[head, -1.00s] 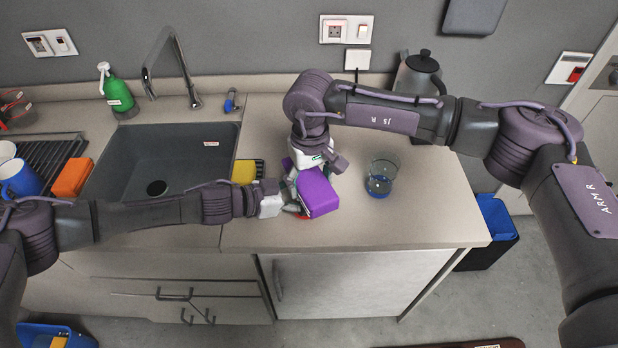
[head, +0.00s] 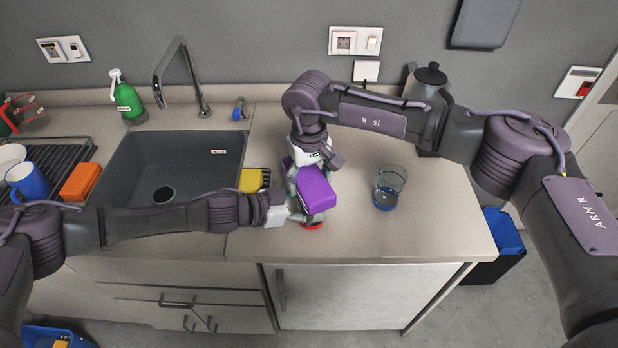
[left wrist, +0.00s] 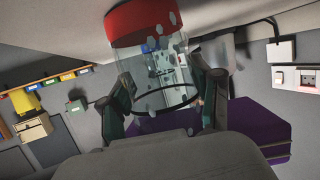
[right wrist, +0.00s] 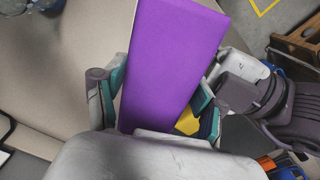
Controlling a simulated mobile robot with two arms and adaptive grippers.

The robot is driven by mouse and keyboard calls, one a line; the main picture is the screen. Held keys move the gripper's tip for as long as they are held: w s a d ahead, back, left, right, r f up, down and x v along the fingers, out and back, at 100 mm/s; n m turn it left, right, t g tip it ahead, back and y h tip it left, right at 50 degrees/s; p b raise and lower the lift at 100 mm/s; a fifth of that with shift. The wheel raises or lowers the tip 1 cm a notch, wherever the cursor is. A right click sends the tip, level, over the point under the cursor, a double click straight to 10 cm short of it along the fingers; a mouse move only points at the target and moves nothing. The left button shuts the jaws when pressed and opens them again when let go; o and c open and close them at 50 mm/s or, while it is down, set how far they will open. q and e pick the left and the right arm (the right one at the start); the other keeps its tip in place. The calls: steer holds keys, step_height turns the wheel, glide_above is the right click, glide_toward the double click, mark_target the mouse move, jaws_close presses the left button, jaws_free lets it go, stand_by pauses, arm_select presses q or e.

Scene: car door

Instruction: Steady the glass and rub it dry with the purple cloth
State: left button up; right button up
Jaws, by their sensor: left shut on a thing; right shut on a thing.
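The purple cloth (head: 316,187) is a thick folded block, held by my right gripper (head: 310,165) from above. It fills the middle of the right wrist view (right wrist: 170,65), between the fingers. My left gripper (head: 291,214) is shut around a clear glass with a red base (head: 312,225). The left wrist view shows this glass (left wrist: 160,95) between both fingers, with droplets on its wall and the red base near the counter. The cloth lies against or just beside the glass and hides most of it in the head view; I cannot tell contact.
A second glass with a blue base (head: 388,188) stands to the right on the counter (head: 420,220). A kettle (head: 428,95) is behind it. The sink (head: 170,165), yellow sponge (head: 251,180) and orange block (head: 80,182) lie left. The front-right counter is clear.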

mark_target(317, 190)
steer(key=shift+s+d, duration=0.45)
steer(key=shift+s, duration=0.45)
steer(key=shift+s+d, duration=0.4)
steer(key=shift+s, duration=0.45)
steer(key=shift+r, duration=3.55)
steer(key=shift+f, duration=0.1)
steer(key=shift+w+a+f, duration=0.15)
steer(key=shift+w+f, duration=0.2)
steer(key=shift+f, duration=0.6)
steer(key=shift+w+a+f, duration=0.2)
steer(key=shift+w+f, duration=0.1)
steer(key=shift+f, duration=0.65)
steer(key=shift+w+a+f, duration=0.15)
steer(key=shift+w+f, duration=0.2)
steer(key=shift+f, duration=0.6)
steer(key=shift+f, duration=0.6)
steer(key=shift+s, duration=0.15)
steer(key=shift+s+d, duration=0.5)
steer(key=shift+s, duration=0.35)
steer(key=shift+w+a, duration=0.3)
steer(key=shift+w, duration=0.35)
steer(key=shift+w+a, duration=0.35)
steer(key=shift+w, duration=0.3)
steer(key=shift+w+a, duration=0.3)
steer(key=shift+w, duration=0.35)
